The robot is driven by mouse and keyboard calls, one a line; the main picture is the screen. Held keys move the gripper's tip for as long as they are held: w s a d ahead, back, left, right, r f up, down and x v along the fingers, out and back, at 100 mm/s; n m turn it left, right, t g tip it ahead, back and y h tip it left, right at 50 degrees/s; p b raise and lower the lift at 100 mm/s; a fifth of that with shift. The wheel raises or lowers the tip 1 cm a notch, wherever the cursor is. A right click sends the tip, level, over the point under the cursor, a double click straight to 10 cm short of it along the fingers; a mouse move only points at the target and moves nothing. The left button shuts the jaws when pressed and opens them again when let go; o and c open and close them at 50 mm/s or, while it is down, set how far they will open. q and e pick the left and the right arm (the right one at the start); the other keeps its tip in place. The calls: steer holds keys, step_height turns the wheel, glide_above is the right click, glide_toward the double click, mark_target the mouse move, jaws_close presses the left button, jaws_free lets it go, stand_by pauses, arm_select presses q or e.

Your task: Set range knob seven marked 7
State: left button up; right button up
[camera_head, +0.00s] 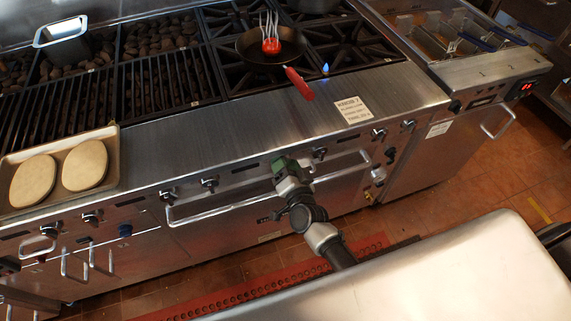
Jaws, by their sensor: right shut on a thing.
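A row of small range knobs runs along the steel front of the cooking range (225,140). One knob (319,153) is just right of my right gripper, and others (379,134) sit further right. More knobs (209,183) are to its left. My right gripper (284,166) reaches up from below to the front panel and is shut on a range knob, which its green-and-dark body hides. The number of that knob and how far it is turned cannot be told. My left gripper is not in view.
A long handle bar (215,212) runs below the knobs, close to my right arm. A tray (117,165) with two flat rounds stands at left. A notice (353,110) lies on the ledge.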

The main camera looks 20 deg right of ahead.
steer(key=o, duration=0.9)
steer(key=s, duration=0.5)
steer(key=s+b, duration=0.1)
steer(key=s, duration=0.4)
steer(key=shift+s+d, duration=0.2)
steer(key=shift+s, duration=0.2)
